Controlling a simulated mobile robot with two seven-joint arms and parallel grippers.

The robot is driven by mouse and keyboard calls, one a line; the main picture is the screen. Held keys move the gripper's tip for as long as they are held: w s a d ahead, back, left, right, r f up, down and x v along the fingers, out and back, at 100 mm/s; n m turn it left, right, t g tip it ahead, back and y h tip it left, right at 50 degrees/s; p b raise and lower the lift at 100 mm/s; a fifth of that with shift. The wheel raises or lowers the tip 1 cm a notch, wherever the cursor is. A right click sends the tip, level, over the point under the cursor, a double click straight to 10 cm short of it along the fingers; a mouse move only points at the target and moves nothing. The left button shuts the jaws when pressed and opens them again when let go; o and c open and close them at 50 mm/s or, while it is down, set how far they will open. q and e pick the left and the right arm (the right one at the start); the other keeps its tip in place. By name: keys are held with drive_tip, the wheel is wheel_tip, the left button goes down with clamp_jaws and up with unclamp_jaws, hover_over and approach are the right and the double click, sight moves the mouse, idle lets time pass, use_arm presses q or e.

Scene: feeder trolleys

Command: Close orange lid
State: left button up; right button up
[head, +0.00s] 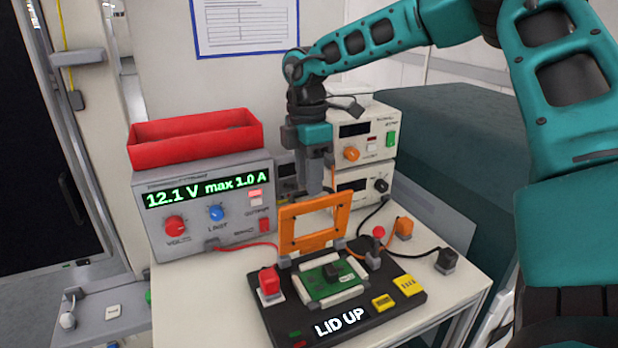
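The orange lid (287,232) is a rectangular frame standing raised at the back of the black test fixture (385,323). The fixture's display (341,321) reads "LID UP". A green circuit board (318,284) with a black part on it lies in the fixture below the lid. My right gripper (319,190) points down at the lid's top edge. Its fingers are side by side with no gap showing. I cannot tell whether they touch the lid or are just behind it. My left gripper is not in view.
A power supply (170,205) showing 12.1 V, with a red bin (195,140) on top, stands left of the lid. Stacked instruments (372,140) stand behind. A red button (269,281), plugs and cables surround the fixture. The white table's (195,310) front left is clear.

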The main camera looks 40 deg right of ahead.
drive_tip(key=shift+f, duration=0.45)
clamp_jaws()
idle(1.2)
